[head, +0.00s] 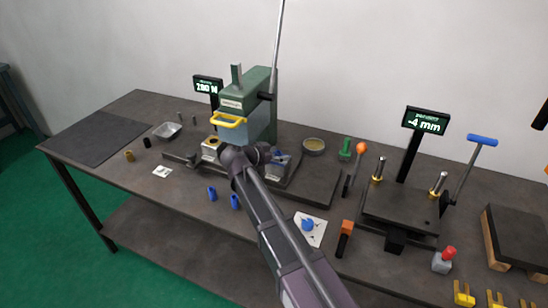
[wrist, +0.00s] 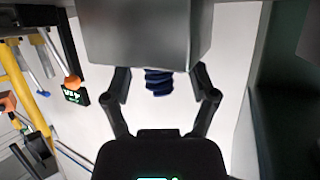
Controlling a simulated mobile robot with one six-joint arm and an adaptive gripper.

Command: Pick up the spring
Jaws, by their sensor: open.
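The spring (wrist: 158,82) is a dark blue ribbed coil. In the wrist view it shows between my gripper's two fingers, against the edge of a large grey block (wrist: 140,35) that hides part of it. My gripper (wrist: 161,85) is open, with one finger on each side of the spring and a gap to it on both sides. In the head view my gripper (head: 268,155) is at the front of the green press (head: 258,90), low over its base. A dark blue patch shows there, but I cannot tell whether it is the spring.
The press has a yellow handle (head: 229,122) just above my gripper. A white card with a blue piece (head: 308,226) lies to the right. A lever fixture (head: 400,208) stands further right. A dark mat (head: 95,138) lies clear at the left.

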